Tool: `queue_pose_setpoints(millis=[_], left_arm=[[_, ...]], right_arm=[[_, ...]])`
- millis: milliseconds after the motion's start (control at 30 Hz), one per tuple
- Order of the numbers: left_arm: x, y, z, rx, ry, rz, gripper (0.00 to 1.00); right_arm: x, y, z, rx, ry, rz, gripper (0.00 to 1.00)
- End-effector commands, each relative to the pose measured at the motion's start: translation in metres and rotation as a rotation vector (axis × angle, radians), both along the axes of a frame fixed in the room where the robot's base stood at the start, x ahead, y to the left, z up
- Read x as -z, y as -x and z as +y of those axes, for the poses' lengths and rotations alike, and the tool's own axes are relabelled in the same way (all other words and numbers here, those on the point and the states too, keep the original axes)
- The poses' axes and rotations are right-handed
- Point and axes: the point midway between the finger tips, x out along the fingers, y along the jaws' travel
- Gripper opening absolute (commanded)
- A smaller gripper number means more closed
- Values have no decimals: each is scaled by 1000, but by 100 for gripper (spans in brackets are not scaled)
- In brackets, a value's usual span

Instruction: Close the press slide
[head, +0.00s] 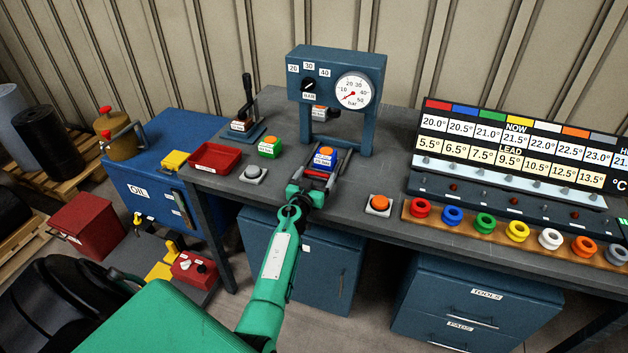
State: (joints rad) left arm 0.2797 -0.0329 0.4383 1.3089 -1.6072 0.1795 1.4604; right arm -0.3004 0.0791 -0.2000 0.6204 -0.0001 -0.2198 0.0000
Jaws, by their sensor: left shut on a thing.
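The blue press (337,75) stands on the grey bench, with a dial and a round gauge on its front. Its slide (334,179) sticks out toward me from under the press frame. A blue block (323,164) with an orange top and a white label sits on the slide. My green left gripper (308,191) is at the front end of the slide, shut on it; the fingers hide the part that they grip. My right gripper is not in view.
On the bench (362,179) are a red tray (214,158), a lever (248,100), a green block (269,147), a grey button (253,174) and an orange button (379,204). Coloured rings and a temperature board (515,145) stand at right. The blue oil cabinet (150,195) is at left.

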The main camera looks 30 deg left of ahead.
Motion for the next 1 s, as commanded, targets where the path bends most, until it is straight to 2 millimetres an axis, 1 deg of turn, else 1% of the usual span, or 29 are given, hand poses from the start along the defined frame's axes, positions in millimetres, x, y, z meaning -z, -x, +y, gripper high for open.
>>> queue_pose_setpoints(millis=[33, 100, 133, 167, 200, 433, 567, 667, 1000], left_arm=[[0, 1, 3, -7, -3, 2, 43], [0, 1, 3, -8, -4, 2, 43], [0, 1, 4, -8, -4, 2, 86], [0, 1, 4, -8, -3, 2, 92], [0, 1, 3, -7, -3, 1, 94], [0, 2, 2, -4, -2, 1, 94], [0, 9, -1, -4, -1, 2, 94], [-1, 22, -4, -3, -1, 2, 94], [-1, 85, -18, -5, -2, 3, 94]], right_arm=[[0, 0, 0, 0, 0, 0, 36], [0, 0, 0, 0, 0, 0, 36], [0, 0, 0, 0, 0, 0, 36], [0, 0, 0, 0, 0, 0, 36], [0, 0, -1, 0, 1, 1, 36], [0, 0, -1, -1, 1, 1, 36], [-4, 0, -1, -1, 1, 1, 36], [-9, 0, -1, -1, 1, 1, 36], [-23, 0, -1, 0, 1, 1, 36]])
